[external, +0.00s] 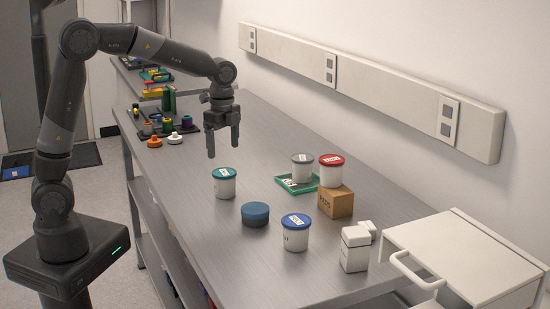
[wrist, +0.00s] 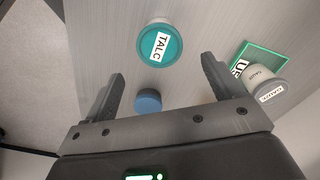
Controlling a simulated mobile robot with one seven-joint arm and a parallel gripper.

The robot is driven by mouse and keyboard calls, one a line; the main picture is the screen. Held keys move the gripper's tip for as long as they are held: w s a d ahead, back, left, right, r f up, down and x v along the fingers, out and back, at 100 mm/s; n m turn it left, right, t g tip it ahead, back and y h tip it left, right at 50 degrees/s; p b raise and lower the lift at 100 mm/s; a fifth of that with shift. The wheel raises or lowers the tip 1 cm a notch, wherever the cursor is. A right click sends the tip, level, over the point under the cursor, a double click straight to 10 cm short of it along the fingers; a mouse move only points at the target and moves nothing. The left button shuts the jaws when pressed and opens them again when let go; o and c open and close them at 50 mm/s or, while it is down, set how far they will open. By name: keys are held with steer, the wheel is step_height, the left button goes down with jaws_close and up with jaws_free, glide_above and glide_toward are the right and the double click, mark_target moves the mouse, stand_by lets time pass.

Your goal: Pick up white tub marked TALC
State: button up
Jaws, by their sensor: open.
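The white tub marked TALC has a teal lid with a white label; it stands upright on the metal bench in the external view (external: 225,187). In the wrist view its teal lid (wrist: 172,62) fills the upper middle, with the word TALC readable. My gripper (external: 223,151) is open and empty, pointing down above the bench, close above the tub and apart from it. In the wrist view my two fingers (wrist: 162,76) are spread wide, and the tub lies just beyond their tips.
A low blue round container (external: 255,214) and a blue-lidded tub (external: 295,237) stand nearby. A grey-lidded tub (external: 302,172) sits on a green tray (external: 282,182); a red-lidded tub (external: 331,175) sits on a cardboard box (external: 336,203). A white canister (external: 355,252) stands at the near end.

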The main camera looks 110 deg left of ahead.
mark_target(223, 172)
step_height(223, 172, down, 9)
steer(key=shift+f, duration=0.1)
stand_by(0.4)
steer(key=shift+c, duration=0.3)
steer(key=c, duration=0.9)
